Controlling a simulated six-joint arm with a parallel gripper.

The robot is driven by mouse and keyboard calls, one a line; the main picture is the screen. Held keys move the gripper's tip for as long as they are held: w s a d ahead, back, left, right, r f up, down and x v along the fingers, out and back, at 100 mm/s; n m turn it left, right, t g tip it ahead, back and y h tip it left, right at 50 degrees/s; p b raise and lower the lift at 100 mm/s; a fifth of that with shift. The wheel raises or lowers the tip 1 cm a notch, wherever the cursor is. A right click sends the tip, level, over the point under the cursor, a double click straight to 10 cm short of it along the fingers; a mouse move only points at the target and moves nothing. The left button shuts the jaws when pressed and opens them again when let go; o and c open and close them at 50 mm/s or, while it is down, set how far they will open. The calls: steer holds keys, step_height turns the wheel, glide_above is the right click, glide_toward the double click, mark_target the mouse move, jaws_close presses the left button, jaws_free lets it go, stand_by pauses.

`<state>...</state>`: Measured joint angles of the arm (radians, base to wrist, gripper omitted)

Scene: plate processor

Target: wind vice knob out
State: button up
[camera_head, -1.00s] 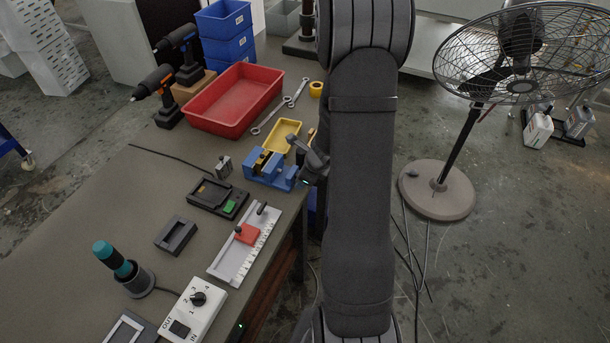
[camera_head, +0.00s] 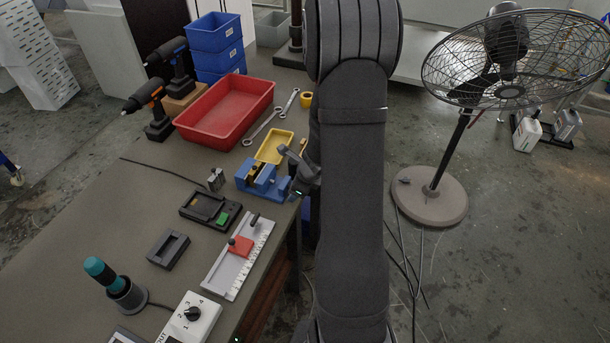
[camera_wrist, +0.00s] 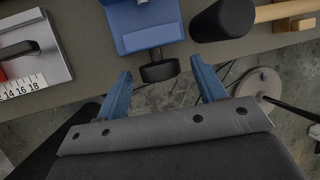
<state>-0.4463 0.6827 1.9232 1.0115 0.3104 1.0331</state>
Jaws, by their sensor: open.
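The blue vice (camera_head: 262,180) sits at the right edge of the bench, beside the yellow tray. In the wrist view the vice (camera_wrist: 146,18) is at the top, and its black knob (camera_wrist: 160,71) sticks out past the bench edge toward my gripper. My gripper (camera_wrist: 163,80) is open, with one blue finger on each side of the knob and gaps on both sides. In the head view my gripper (camera_head: 291,172) is beside the vice's right end, partly hidden by my arm, and the knob cannot be made out.
A black-headed mallet (camera_wrist: 222,20) lies close right of the vice in the wrist view. A white ruler fixture with a red block (camera_head: 240,247) is nearer on the bench. A yellow tray (camera_head: 264,153) and red bin (camera_head: 190,134) stand behind. The floor right of the bench holds a fan (camera_head: 430,205).

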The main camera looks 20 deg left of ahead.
steer(key=v, duration=1.7)
steer(key=shift+f, duration=0.1)
steer(key=w+d+f+n+g+y, duration=0.1)
steer(key=w+d+f+y, duration=0.1)
steer(key=d+f+y, duration=0.6)
steer(key=w+d+f+n+g+y, duration=0.15)
steer(key=d+f+y, duration=0.3)
steer(key=f, duration=0.45)
steer(key=shift+m+y, duration=0.35)
steer(key=shift+y, duration=0.1)
steer(key=a, duration=1.8)
steer(key=shift+w+a, duration=0.15)
